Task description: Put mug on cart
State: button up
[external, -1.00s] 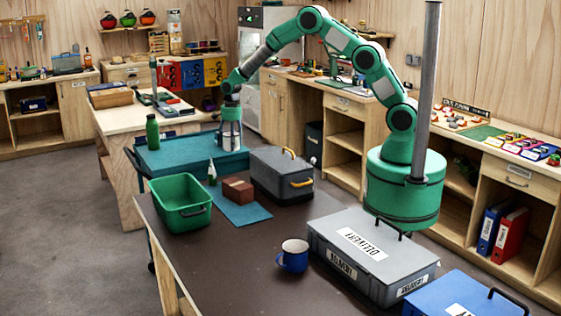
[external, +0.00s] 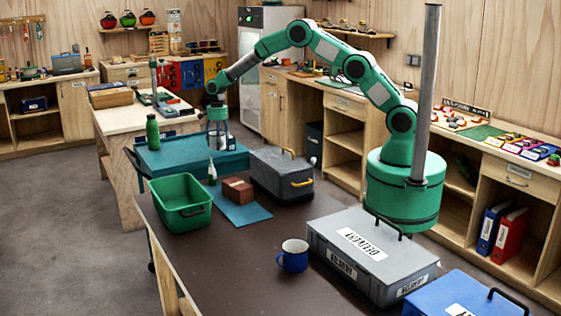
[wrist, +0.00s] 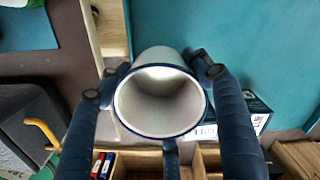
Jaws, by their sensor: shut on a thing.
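My gripper (external: 217,130) hangs over the teal cart (external: 165,158) at the far end of the dark table. In the wrist view a white mug (wrist: 160,103) with a dark rim sits between the fingers, its open mouth facing the camera. The fingers are shut on it, one on each side. Its handle is not clear to see. The teal cart surface (wrist: 225,45) lies below and beside it; I cannot tell whether the mug touches it. A blue mug (external: 293,257) with a white inside stands upright on the table, away from my gripper.
A green bottle (external: 152,131) stands on the cart's left side. On the table are a green bin (external: 181,215), a brown block (external: 237,190), a grey toolbox (external: 282,178) and a grey delivery case (external: 370,262). A labelled box (wrist: 245,115) is close beside the held mug.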

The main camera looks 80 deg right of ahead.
send_over(205, 154)
jog(key=shift+a+f+b, duration=0.1)
jog(key=shift+f+b, duration=0.25)
jog(key=shift+b, duration=0.1)
dwell(0.3)
jog(key=shift+f+b, duration=0.45)
jog(key=shift+f, duration=1.3)
jog(key=shift+f, duration=0.1)
jog(key=o, duration=1.4)
notch_tip(205, 154, up, 12)
jog(key=p, duration=0.2)
jog(key=shift+d, duration=0.2)
